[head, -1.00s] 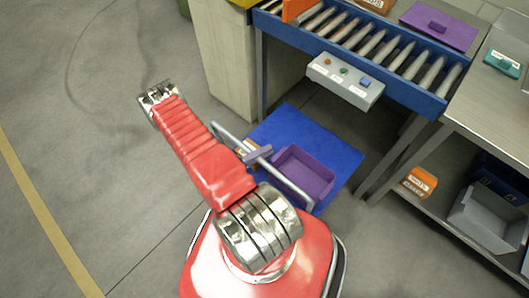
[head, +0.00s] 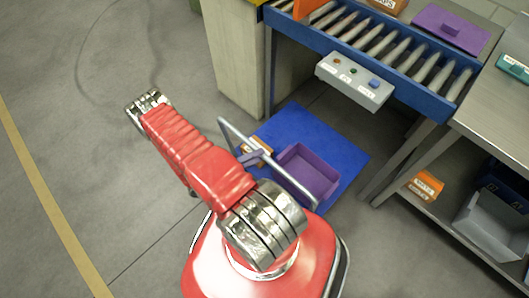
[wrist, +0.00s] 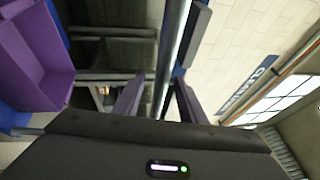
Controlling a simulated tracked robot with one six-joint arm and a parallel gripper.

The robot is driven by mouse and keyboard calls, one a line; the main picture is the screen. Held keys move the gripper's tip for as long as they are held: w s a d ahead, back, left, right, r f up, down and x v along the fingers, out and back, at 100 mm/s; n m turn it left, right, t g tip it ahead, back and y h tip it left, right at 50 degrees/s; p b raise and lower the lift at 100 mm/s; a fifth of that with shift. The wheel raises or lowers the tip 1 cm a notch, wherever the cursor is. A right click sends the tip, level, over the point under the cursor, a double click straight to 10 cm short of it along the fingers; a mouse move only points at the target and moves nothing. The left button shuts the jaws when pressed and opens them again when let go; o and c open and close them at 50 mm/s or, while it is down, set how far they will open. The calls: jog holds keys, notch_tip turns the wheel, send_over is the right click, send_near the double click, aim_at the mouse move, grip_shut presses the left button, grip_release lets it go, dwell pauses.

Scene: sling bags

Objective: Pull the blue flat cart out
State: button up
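The blue flat cart (head: 335,145) stands on the floor, partly under the conveyor, with its grey tube handle (head: 292,183) on the side facing me. The purple bin (wrist: 38,55) shows at left.
A roller conveyor (head: 440,103) with a control box (head: 354,81) overhangs the cart's far side. A beige cabinet (head: 237,62) stands left of the cart. A steel bench (head: 497,112) with a lower shelf is at right. The floor (head: 70,90) at left is clear.

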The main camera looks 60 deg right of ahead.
jog(key=v, duration=0.8)
jog(key=shift+a, duration=0.1)
jog(key=w+a+r+m+t+y, duration=0.25)
jog(key=w+r+m, duration=0.2)
jog(key=r, duration=0.45)
jog(key=w+a+r+m+t+y, duration=0.1)
jog(key=w+a+r+m+y, duration=0.25)
jog(key=r+m, duration=0.35)
jog(key=w+a+r+m+t+y, duration=0.2)
jog(key=w+a+r+m+y, duration=0.15)
jog(key=r, duration=0.65)
jog(key=s+a+r+m+t+y, duration=0.2)
jog(key=a+r+m+t, duration=0.4)
jog(key=r, duration=0.5)
jog(key=s+a+r+m+t+y, duration=0.3)
jog(key=s+a+r+m+t, duration=0.1)
jog(key=a+r+t, duration=0.3)
jog(key=shift+a+r+m, duration=0.9)
jog(key=shift+a+r, duration=0.2)
jog(key=shift+r, duration=1.1)
